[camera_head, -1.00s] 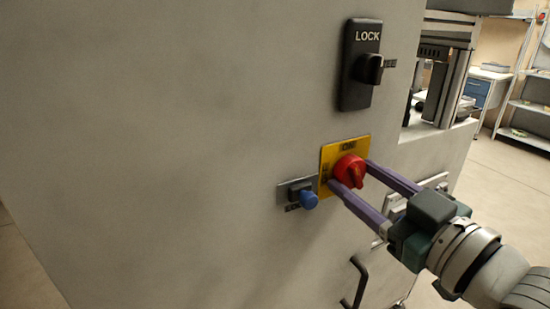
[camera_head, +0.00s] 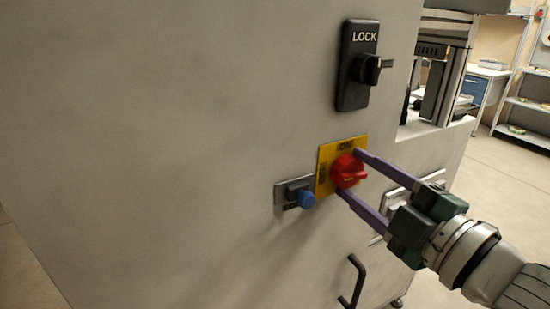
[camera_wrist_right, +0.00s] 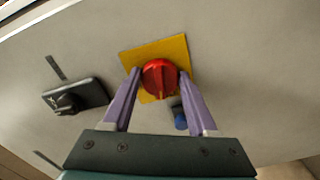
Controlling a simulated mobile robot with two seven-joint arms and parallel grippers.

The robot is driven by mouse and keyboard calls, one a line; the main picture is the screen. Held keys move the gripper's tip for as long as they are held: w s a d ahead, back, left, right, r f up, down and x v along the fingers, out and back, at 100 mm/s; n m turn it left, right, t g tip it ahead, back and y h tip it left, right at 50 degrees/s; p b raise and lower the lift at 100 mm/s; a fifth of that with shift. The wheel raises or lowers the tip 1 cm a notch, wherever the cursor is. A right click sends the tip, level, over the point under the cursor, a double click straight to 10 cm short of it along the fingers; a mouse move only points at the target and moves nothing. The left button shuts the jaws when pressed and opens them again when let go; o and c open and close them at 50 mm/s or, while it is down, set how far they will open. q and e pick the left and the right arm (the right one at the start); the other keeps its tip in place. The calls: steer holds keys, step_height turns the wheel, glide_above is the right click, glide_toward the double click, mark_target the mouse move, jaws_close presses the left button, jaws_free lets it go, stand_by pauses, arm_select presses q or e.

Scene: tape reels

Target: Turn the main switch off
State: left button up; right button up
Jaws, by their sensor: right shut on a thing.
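The main switch is a red rotary knob (camera_head: 348,171) on a yellow plate (camera_head: 325,156). "ON" shows at the plate's top; a second label at its left is hard to read. The knob's raised grip lies roughly level. My right gripper (camera_head: 350,174) comes in from the lower right, its purple fingers on opposite sides of the knob, upper right and lower left. It is shut on the knob. In the right wrist view, the red knob (camera_wrist_right: 160,78) sits between both fingertips. My left gripper is not in view.
A black LOCK switch (camera_head: 353,92) sits above the knob. A blue button (camera_head: 306,200) on a grey plate is close by at lower left. A black handle (camera_head: 355,280) is below, near my right arm. The grey panel (camera_head: 170,140) to the left is bare.

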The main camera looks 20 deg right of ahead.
steer(key=shift+n, duration=1)
steer(key=o, duration=1.4)
steer(key=s, duration=0.3)
steer(key=s+b, duration=0.1)
steer(key=s, duration=0.2)
steer(key=s+b, duration=0.1)
steer(key=s, duration=0.3)
steer(key=shift+d, duration=0.4)
